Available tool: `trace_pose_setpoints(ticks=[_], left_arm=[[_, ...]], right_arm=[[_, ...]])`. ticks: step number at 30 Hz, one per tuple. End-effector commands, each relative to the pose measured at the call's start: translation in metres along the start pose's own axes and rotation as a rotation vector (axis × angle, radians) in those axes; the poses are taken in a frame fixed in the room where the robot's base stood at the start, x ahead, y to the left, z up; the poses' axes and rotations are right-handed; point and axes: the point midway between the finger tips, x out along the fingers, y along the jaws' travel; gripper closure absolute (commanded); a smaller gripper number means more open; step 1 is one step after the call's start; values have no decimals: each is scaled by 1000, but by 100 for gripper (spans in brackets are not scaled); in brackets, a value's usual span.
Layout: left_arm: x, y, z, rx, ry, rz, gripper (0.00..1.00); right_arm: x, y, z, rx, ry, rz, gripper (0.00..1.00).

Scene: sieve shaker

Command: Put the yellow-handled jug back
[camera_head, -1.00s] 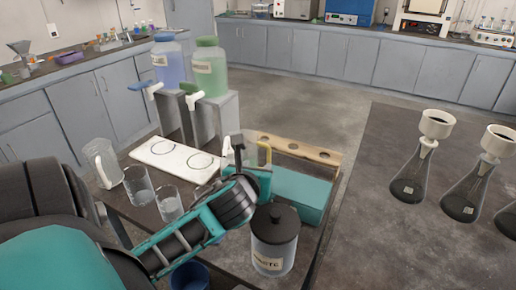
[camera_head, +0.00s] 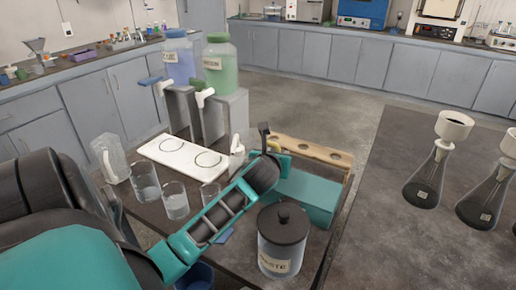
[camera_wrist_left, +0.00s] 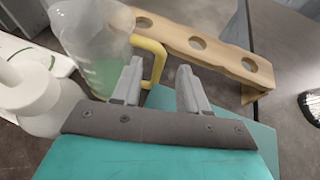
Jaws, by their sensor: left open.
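The clear jug (camera_wrist_left: 92,38) with the yellow handle (camera_wrist_left: 158,62) stands upright in the left wrist view, with a greenish tint low in its body. My left gripper (camera_wrist_left: 160,84) is open at the handle. The handle's lower part shows between the two fingers; I cannot tell whether they touch it. In the head view my left gripper (camera_head: 268,146) hides much of the jug (camera_head: 237,152), which stands by the right end of the white board (camera_head: 172,147). My right gripper is not in view.
A wooden rack with holes (camera_head: 312,148) and a teal box (camera_head: 308,196) stand to the right. A dark-lidded waste jar (camera_head: 281,246) is in front. Beakers (camera_head: 174,202) and another clear jug (camera_head: 110,160) stand at left. Two dispensers (camera_head: 221,75) stand behind.

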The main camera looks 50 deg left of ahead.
Motion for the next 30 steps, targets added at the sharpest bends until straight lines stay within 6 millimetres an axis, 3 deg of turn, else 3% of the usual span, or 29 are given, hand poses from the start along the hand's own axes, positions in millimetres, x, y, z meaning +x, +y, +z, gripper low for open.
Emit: trace_pose_setpoints(ticks=[4, 13, 26, 30], left_arm=[[16, 0, 0, -1, 0, 0, 57], [18, 0, 0, 1, 0, 0, 58], [18, 0, 0, 1, 0, 0, 99], [18, 0, 0, 1, 0, 0, 100]], right_arm=[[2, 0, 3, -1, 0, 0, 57], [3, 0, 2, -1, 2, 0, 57], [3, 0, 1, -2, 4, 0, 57], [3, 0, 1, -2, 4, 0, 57]])
